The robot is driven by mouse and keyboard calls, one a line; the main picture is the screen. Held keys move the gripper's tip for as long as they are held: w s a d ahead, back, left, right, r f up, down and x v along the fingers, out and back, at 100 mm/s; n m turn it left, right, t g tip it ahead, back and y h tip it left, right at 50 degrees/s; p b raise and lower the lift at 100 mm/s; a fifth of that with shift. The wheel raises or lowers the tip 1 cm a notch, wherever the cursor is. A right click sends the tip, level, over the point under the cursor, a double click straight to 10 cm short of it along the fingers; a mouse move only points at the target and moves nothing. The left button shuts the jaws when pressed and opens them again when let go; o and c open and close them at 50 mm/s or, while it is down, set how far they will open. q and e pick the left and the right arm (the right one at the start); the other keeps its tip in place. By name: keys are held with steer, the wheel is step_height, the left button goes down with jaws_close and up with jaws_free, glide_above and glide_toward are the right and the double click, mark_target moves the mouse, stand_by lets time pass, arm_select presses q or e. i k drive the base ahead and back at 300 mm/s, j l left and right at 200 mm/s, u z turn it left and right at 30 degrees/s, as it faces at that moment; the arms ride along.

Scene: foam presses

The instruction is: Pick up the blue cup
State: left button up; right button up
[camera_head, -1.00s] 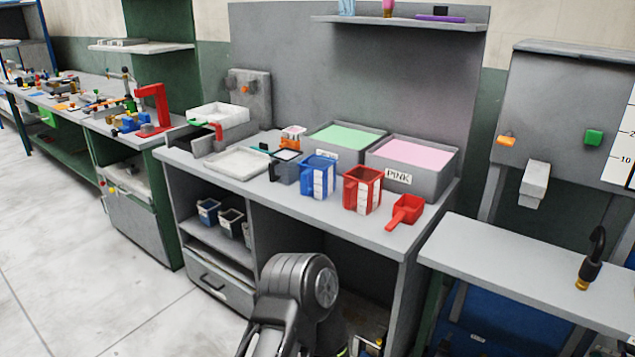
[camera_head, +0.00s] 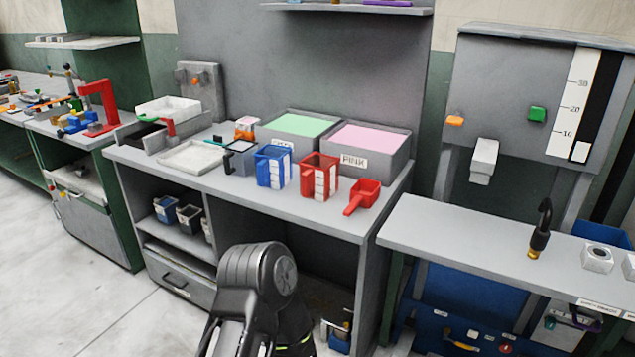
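The blue cup (camera_head: 271,167) stands upright on the grey workbench (camera_head: 230,190), with a white label on its side. A red cup (camera_head: 318,176) stands to its right and a dark grey cup (camera_head: 240,158) to its left. One of my arms shows at the bottom middle, below and in front of the bench, apart from the blue cup. Its fingertips are not visible, and I cannot make out a gripper on either side. Nothing hides the blue cup's front.
A red scoop (camera_head: 362,196) lies at the bench's right end. Bins of green (camera_head: 296,126) and pink (camera_head: 368,139) material stand behind the cups. A white tray (camera_head: 192,156) lies to the left. More cups sit on the shelf below. A lower table (camera_head: 470,245) is at right.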

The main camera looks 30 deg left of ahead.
mark_target(273, 163)
steer(key=i+j, duration=0.15)
steer(key=j, duration=0.15)
steer(key=i+j, duration=0.15)
steer(key=j, duration=0.2)
steer(key=i+j, duration=0.15)
steer(key=j, duration=0.15)
steer(key=i+j, duration=0.15)
steer(key=j, duration=0.15)
